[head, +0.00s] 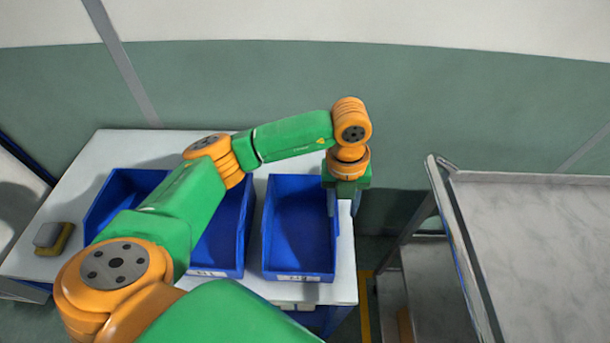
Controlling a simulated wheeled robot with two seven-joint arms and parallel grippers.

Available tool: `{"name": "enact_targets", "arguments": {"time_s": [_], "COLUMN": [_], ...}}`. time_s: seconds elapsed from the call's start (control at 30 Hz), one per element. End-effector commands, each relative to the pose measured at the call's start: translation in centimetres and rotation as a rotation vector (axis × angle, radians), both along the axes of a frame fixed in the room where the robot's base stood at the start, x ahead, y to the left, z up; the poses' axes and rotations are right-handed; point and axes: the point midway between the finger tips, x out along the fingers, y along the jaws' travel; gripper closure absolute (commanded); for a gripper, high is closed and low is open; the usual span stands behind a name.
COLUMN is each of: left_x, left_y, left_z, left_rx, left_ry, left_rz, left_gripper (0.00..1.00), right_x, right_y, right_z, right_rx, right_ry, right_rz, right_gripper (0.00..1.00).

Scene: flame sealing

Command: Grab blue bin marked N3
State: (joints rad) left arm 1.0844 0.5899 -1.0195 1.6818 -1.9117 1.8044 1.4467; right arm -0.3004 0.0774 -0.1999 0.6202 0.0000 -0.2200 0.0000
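A blue bin (298,230) stands at the right end of the white table, with a small white label on its front edge, too small to read. A second blue bin (225,245) stands just left of it, partly covered by my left arm, also with an unreadable label. A third blue bin (118,190) is further left, largely hidden behind the arm. My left gripper (343,203) points down at the right wall of the rightmost bin, close to its rim. Its fingers are mostly hidden, so its opening and any contact are unclear. My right gripper is out of view.
The white table (115,150) has bare space at its back left. A small grey and yellow block (53,238) lies at its left end. A grey metal cart (535,245) with an empty top stands to the right, across a gap. A green wall (480,110) is behind.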

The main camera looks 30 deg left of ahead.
Motion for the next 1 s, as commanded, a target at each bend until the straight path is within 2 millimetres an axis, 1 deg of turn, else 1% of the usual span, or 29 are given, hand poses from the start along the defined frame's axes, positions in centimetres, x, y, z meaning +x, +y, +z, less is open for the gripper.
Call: {"name": "enact_targets", "arguments": {"time_s": [0.03, 0.1, 0.13, 0.27, 0.37, 0.43, 0.5, 0.53, 0.6, 0.77, 0.8, 0.87, 0.9, 0.93, 0.97, 1.0], "left_x": [0.2, 0.4, 0.3, 0.2, -0.1, -0.3, -0.2, -0.2, -0.2, -0.1, -0.1, -0.1, -0.1, -0.1, -0.1, -0.1], "left_y": [1.0, 1.9, 1.8, 1.8, 2.1, 2.4, 2.4, 2.4, 2.3, 2.3, 2.3, 2.3, 2.3, 2.3, 2.3, 2.3], "left_z": [-1.6, -1.7, -1.9, -3.0, -4.5, -5.9, -7.5, -7.9, -8.5, -8.6, -8.6, -8.6, -8.6, -8.6, -8.6, -8.6], "left_rx": [0.041, 0.080, 0.076, 0.074, 0.073, 0.072, 0.070, 0.070, 0.070, 0.068, 0.068, 0.068, 0.068, 0.068, 0.068, 0.068], "left_ry": [-0.002, -0.003, -0.002, 0.005, 0.006, 0.007, 0.005, 0.003, 0.002, 0.000, 0.000, 0.000, 0.000, 0.000, 0.000, 0.000], "left_rz": [0.024, 0.046, 0.043, 0.043, 0.042, 0.040, 0.041, 0.040, 0.039, 0.038, 0.038, 0.038, 0.038, 0.038, 0.038, 0.038], "left_gripper": [0.60, 0.60, 0.60, 0.60, 0.60, 0.60, 0.60, 0.60, 0.60, 0.60, 0.63, 0.79, 0.90, 0.98, 1.00, 1.00], "right_x": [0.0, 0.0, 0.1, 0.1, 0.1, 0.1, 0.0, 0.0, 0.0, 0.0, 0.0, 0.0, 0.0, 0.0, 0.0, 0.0], "right_y": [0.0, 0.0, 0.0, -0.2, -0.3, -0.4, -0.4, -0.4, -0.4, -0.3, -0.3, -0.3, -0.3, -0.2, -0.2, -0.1], "right_z": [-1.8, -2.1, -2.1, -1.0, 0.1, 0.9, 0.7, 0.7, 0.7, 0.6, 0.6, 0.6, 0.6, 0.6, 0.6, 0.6], "right_rx": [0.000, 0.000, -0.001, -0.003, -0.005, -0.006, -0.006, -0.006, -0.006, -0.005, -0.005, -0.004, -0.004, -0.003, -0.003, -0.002], "right_ry": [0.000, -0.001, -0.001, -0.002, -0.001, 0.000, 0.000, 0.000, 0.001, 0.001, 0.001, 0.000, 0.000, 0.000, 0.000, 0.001], "right_rz": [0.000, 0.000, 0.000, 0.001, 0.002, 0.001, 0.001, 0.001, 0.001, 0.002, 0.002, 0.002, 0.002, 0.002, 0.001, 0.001], "right_gripper": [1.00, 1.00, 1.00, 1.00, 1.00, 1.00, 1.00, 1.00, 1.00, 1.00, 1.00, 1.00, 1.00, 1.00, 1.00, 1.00]}}
